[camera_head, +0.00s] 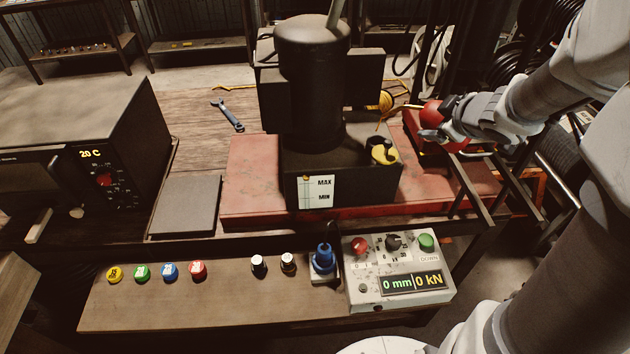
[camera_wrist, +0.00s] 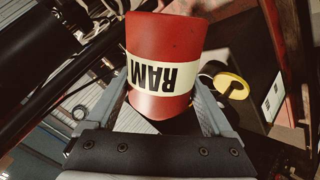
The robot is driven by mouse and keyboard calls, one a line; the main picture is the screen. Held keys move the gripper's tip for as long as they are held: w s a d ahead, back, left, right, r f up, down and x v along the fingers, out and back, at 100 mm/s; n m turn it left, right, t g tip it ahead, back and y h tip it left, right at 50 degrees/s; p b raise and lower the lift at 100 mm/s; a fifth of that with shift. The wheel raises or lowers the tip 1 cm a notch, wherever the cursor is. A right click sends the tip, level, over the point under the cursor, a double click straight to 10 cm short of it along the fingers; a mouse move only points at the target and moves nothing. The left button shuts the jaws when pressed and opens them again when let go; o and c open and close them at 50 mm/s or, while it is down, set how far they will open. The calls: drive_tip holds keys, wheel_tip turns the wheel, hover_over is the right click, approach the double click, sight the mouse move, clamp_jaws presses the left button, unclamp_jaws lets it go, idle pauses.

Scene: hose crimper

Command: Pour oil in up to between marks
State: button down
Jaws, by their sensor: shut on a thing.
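My gripper (camera_head: 440,122) is shut on a red oil can (camera_head: 432,112), at the right of the black machine. In the wrist view the can (camera_wrist: 165,45) sits between my fingers, with a cream band reading RAM upside down. The black oil tank (camera_head: 345,165) is left of and nearer than the can. It has a yellow filler fitting (camera_head: 383,151) on top, also in the wrist view (camera_wrist: 232,86); I cannot tell whether it is open. The gauge (camera_head: 317,191) on its front reads MAX and MIN; its oil level is too small to read.
A control box (camera_head: 398,272) showing 0 mm and 0 kN stands at the front right. A wrench (camera_head: 227,114) lies on the bench behind. A dark oven-like box (camera_head: 80,150) stands at the left. Dark metal bars (camera_head: 470,190) lie below my gripper.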

idle(0.3)
drive_tip(key=b, duration=0.1)
drive_tip(key=t+b, duration=0.1)
drive_tip(key=shift+d+f+m+y+b, duration=0.15)
drive_tip(key=shift+f+m+y+b, duration=0.15)
drive_tip(key=shift+f+y, duration=0.1)
drive_tip(key=shift+r+m+y+b, duration=0.15)
drive_tip(key=shift+m+y+b, duration=0.2)
drive_tip(key=shift+b, duration=0.25)
drive_tip(key=shift+r+t+y, duration=0.2)
drive_tip(key=shift+t+y, duration=0.05)
drive_tip(key=shift+t, duration=0.05)
drive_tip(key=shift+a+r+n+g+h+p, duration=0.2)
drive_tip(key=shift+n+g+h+p, duration=0.3)
drive_tip(key=shift+h+p, duration=0.35)
drive_tip(key=shift+f+g+p, duration=0.1)
drive_tip(key=shift+g+p, duration=0.2)
idle(1.8)
